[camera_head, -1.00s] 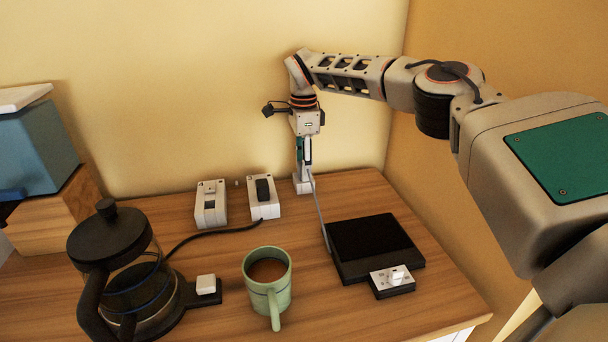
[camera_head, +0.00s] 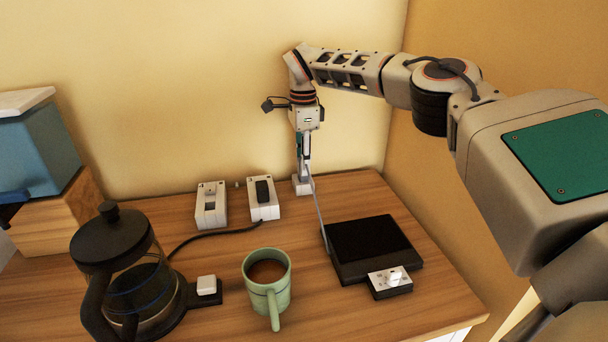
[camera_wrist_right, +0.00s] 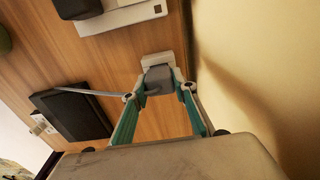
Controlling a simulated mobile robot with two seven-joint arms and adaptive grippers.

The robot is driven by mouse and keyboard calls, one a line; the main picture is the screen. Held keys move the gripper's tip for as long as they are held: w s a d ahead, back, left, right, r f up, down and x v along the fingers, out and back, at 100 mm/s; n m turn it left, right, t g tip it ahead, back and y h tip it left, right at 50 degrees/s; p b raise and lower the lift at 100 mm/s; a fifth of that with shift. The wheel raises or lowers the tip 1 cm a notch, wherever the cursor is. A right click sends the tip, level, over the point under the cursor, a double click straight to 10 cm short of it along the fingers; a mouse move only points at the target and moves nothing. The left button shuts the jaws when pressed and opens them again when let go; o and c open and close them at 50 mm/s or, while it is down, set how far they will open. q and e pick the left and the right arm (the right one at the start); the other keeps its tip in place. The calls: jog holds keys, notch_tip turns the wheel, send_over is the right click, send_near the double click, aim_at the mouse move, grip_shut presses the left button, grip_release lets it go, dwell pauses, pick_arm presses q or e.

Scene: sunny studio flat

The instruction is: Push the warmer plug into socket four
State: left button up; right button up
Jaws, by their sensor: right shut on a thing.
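My right gripper (camera_head: 304,162) is shut on the grey warmer plug, at the back of the counter near the wall. In the right wrist view, the grey plug (camera_wrist_right: 158,80) sits between the fingertips, against or just over a white socket block (camera_wrist_right: 155,60). The same block (camera_head: 302,186) shows below the fingers in the head view. I cannot tell how deep the plug sits. A grey cable (camera_head: 317,205) runs from the plug to the flat black warmer (camera_head: 366,243). No socket number is readable. My left gripper is not in view.
A white block with a black plug (camera_head: 263,190) and another white block (camera_head: 211,205) stand to the left. A coffee pot (camera_head: 110,245), a green mug (camera_head: 268,290) and a white panel (camera_head: 390,280) are in front. A blue box (camera_head: 38,150) stands far left.

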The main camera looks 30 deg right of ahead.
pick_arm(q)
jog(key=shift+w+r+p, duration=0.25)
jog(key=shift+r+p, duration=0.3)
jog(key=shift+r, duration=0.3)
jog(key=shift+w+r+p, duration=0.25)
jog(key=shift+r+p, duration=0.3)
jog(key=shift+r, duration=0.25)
pick_arm(e)
jog(key=shift+r, duration=2)
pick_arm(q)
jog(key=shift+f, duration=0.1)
